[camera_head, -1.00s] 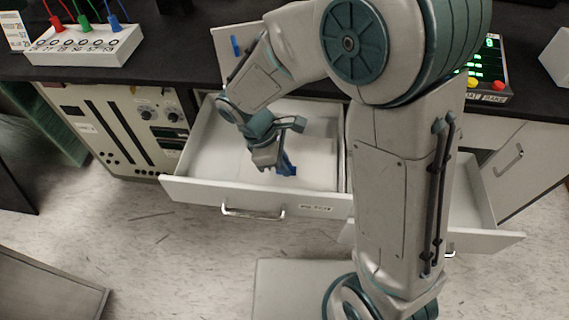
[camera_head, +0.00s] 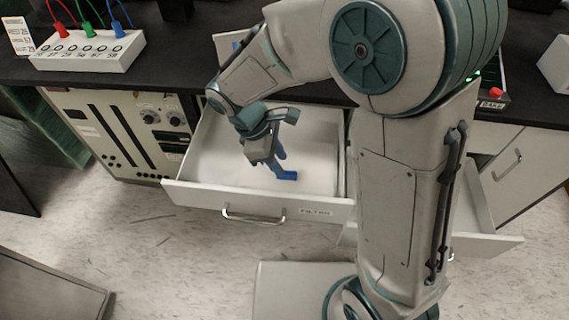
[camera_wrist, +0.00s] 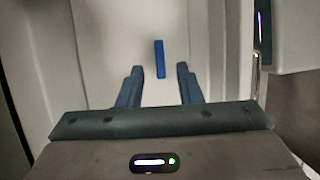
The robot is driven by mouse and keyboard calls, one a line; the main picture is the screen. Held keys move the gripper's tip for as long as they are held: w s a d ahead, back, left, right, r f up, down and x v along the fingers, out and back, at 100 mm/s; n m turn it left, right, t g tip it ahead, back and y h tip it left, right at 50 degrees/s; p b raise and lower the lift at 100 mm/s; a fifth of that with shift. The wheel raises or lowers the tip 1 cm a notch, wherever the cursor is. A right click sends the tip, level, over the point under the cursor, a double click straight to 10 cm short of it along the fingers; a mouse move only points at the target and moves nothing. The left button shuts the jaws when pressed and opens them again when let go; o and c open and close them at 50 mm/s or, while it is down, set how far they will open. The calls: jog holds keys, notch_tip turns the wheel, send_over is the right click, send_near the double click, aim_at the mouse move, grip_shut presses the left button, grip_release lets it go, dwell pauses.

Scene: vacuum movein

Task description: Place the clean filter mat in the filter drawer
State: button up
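The open filter drawer (camera_head: 190,187) has a front label that reads like "FILTER". A pale, flat surface (camera_wrist: 110,40) fills much of its inside; I take it for the filter mat lying there, but its edges are hard to tell from the drawer floor. A blue tab (camera_head: 287,175) lies on it and also shows in the wrist view (camera_wrist: 159,60). My gripper (camera_head: 274,160) is over the drawer, pointing down, just above and behind the tab. In the wrist view its blue fingers are apart, with the tab beyond and between their tips. It holds nothing.
A white panel with a blue tab (camera_head: 236,45) is on the black counter behind the drawer. A white box with coloured plugs (camera_head: 90,52) stands at the counter's left. Another open drawer (camera_head: 485,243) is at right, partly behind my arm. A cabinet door (camera_head: 510,165) stands beside it.

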jog(key=p+v, duration=0.2)
jog(key=v, duration=0.6)
jog(key=s+d+r+m+t+y, duration=0.1)
jog(key=s+d+m+y, duration=0.1)
jog(key=d+m, duration=0.6)
jog(key=s+d+r+m+t+y, duration=0.1)
jog(key=s+d+m+y, duration=0.1)
jog(key=s+d+m, duration=0.3)
jog(key=d+m, duration=0.4)
jog(key=d, duration=0.4)
jog(key=shift+d+r+y, duration=0.3)
jog(key=shift+d+r, duration=0.1)
jog(key=shift+s+a, duration=0.1)
jog(key=shift+s, duration=0.05)
